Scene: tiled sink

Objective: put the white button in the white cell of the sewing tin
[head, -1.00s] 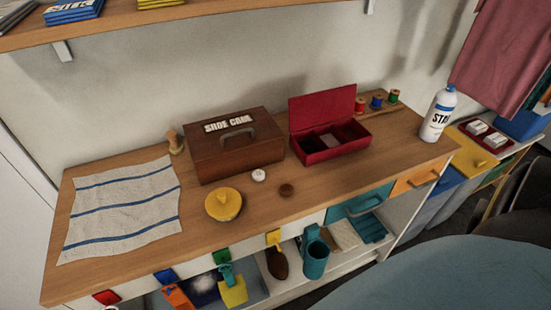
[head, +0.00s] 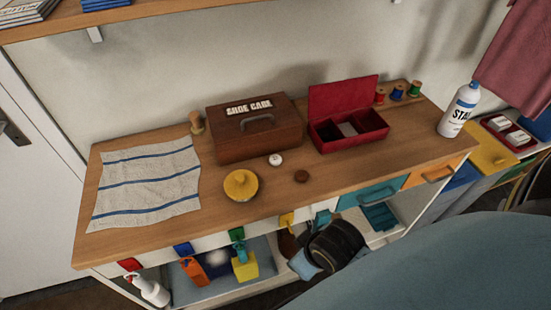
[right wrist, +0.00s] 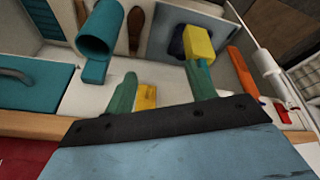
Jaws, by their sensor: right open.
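The white button (head: 275,160) lies on the wooden bench top, in front of the brown shoe care box. The red sewing tin (head: 350,146) stands open to its right, its lid raised at the back. A pale patch (head: 348,129) shows inside the tin between darker cells; the cell floors are hard to make out. My right arm (head: 337,241) shows below the bench's front edge, its fingers not clear there. In the right wrist view my right gripper (right wrist: 163,75) is open and empty, its green fingers apart in front of the bench's hanging items. My left gripper is not in view.
A brown button (head: 301,176) and a yellow lidded pot (head: 241,185) lie near the white button. The shoe care box (head: 254,128) stands behind them. A striped cloth (head: 147,183) covers the left. Spools (head: 397,92) and a white bottle (head: 458,110) stand at the right.

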